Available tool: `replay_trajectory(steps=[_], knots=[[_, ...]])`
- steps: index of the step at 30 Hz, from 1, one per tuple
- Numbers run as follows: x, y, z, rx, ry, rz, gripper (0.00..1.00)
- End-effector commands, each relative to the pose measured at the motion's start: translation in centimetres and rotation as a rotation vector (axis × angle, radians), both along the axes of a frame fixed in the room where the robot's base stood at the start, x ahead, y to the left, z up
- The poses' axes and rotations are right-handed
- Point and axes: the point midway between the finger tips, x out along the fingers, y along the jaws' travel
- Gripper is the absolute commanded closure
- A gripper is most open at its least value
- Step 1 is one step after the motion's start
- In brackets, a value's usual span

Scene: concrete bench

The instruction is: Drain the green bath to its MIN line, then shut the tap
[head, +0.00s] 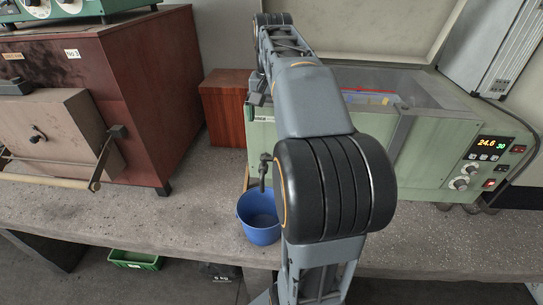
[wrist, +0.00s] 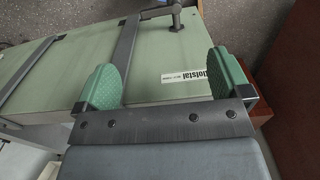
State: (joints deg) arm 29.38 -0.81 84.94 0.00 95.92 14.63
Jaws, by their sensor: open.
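The green bath (head: 430,165) stands on the bench with its lid raised; my arm hides much of its front. Red and blue items (head: 370,98) show inside, but I cannot make out a water level or MIN line. A dark tap (head: 264,165) projects at its left end, above a blue bucket (head: 260,226); no stream is visible, and I cannot tell its setting. In the wrist view, my gripper (wrist: 165,82) is open and empty, its green pads apart over the bath's labelled green panel (wrist: 150,75). The tap (wrist: 176,18) shows beyond the pads there.
A dark red cabinet (head: 150,95) stands at the left, with a smaller red-brown box (head: 225,105) nearer the bath. The bath's control panel (head: 488,150) reads 24.6 and 30. A green crate (head: 135,260) lies below the bench. The bench front (head: 130,220) is clear left of the bucket.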

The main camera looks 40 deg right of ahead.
Motion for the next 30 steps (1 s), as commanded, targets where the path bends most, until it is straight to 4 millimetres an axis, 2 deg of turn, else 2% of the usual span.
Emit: replay_trajectory(steps=[9,15,21,30], knots=[[0.0,0.1,-6.1,0.001,0.003,0.002,0.04],[0.0,0.1,-9.5,0.001,0.002,0.004,0.04],[0.0,0.1,-11.7,0.001,0.001,0.004,0.04],[0.0,0.1,-12.7,0.0,0.0,0.004,0.04]])
